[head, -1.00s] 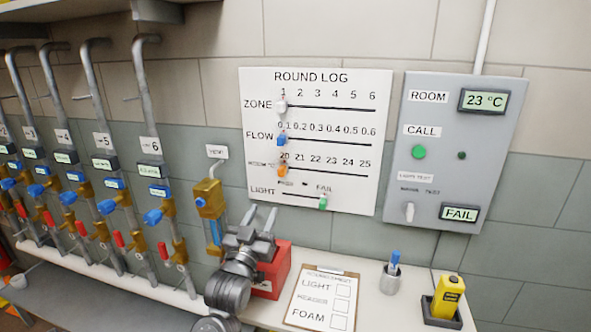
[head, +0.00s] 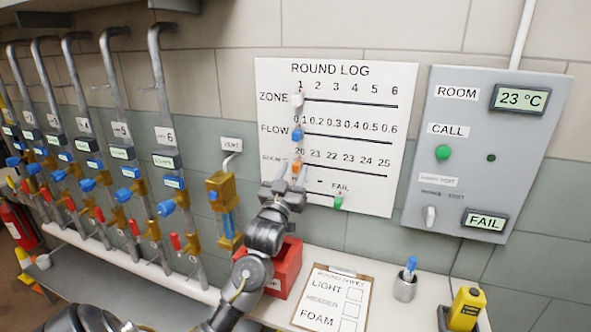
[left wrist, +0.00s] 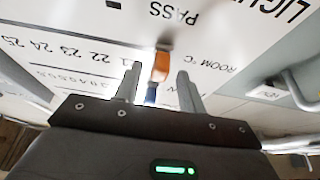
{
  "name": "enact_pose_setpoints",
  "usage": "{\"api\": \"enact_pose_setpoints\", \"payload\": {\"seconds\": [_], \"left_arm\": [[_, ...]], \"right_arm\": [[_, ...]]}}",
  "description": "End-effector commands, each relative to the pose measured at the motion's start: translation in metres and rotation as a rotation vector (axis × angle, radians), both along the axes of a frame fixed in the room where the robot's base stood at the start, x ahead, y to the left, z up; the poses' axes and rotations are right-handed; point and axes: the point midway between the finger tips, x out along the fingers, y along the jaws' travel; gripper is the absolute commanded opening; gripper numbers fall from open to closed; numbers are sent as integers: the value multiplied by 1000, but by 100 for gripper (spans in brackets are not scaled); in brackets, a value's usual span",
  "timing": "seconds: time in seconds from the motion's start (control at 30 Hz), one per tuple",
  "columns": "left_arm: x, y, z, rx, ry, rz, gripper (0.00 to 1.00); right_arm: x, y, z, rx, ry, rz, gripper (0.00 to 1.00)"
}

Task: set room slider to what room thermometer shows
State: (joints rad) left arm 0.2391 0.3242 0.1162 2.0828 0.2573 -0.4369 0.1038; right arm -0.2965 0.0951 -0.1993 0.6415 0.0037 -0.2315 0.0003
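The room thermometer display (head: 521,98) reads 23 °C on the grey panel. The room slider is an orange knob (head: 297,166) at the left end of its line on the ROUND LOG board (head: 400,80), under the 20 mark of a 20 to 25 scale. My left gripper (head: 291,175) is at the board, right at this knob. In the left wrist view the orange knob (left wrist: 161,66) shows between the two fingertips, with gaps on both sides, so the gripper is open around it. My right gripper is not in view.
The green light knob (head: 338,202) is at FAIL, below right. A red box (head: 287,262) and a clipboard (head: 338,278) are on the shelf below. Valve pipes stand at left.

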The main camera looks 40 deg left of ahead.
Motion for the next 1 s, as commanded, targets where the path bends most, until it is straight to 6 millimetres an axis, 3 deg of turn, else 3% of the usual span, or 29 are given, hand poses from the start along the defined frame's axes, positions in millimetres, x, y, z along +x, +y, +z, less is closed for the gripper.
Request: {"api": "enact_pose_setpoints", "payload": {"seconds": [0.2,0.5,0.8,1.0], "left_arm": [[16,5,7,0,0,0,40],[18,6,7,0,1,0,40],[18,6,7,0,1,0,2],[18,6,7,0,1,0,0]], "right_arm": [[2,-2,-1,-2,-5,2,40],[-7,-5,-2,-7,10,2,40],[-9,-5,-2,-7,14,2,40],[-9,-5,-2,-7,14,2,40]]}}
